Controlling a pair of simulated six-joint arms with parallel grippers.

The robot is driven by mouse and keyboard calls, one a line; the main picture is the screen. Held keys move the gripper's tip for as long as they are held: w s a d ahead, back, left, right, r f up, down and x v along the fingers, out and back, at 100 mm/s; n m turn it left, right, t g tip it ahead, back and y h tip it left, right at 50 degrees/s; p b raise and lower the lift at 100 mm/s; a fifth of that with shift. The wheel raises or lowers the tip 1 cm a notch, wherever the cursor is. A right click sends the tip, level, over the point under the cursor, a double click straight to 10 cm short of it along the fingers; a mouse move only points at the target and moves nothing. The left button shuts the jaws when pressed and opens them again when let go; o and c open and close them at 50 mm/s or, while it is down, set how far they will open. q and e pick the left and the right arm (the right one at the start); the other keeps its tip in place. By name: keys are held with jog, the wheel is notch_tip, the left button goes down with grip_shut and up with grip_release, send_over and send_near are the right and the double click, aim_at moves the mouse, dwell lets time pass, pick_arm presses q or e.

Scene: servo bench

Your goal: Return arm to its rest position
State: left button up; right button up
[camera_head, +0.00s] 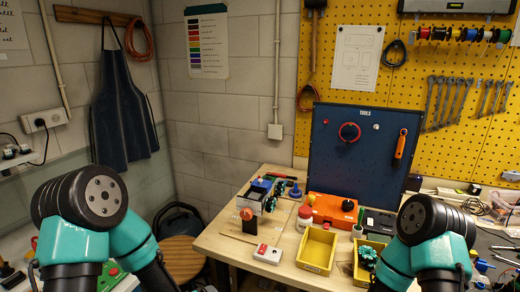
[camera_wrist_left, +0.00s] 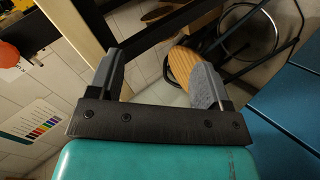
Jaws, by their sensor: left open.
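My left arm (camera_head: 95,225) comes in at the lower left of the head view, folded, with a black joint and teal links. Its gripper is hidden in that view. In the left wrist view my left gripper (camera_wrist_left: 155,68) is open, its two grey fingers wide apart with nothing between them touching either one. My right arm (camera_head: 432,240) comes in at the lower right of the head view, with a black joint and teal links. My right gripper does not show in either view.
A wooden bench (camera_head: 235,250) holds a yellow bin (camera_head: 317,249), an orange case (camera_head: 333,211) and a white box with a red button (camera_head: 267,254). A blue tool board (camera_head: 355,160) stands behind. A stool (camera_head: 180,255) is left of the bench.

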pick_arm(q)
jog(key=s+a+f+m+g, duration=0.2)
jog(key=s+f+m+g, duration=0.1)
jog(key=s+f, duration=0.4)
jog(key=s+a+f+m+g, duration=0.2)
jog(key=s+f+m+g, duration=0.1)
jog(key=s+f+g, duration=0.3)
jog(key=s+f, duration=0.2)
jog(key=s, duration=0.1)
jog(key=shift+a+m, duration=0.3)
jog(key=shift+a, duration=0.1)
jog(key=shift+y, duration=0.3)
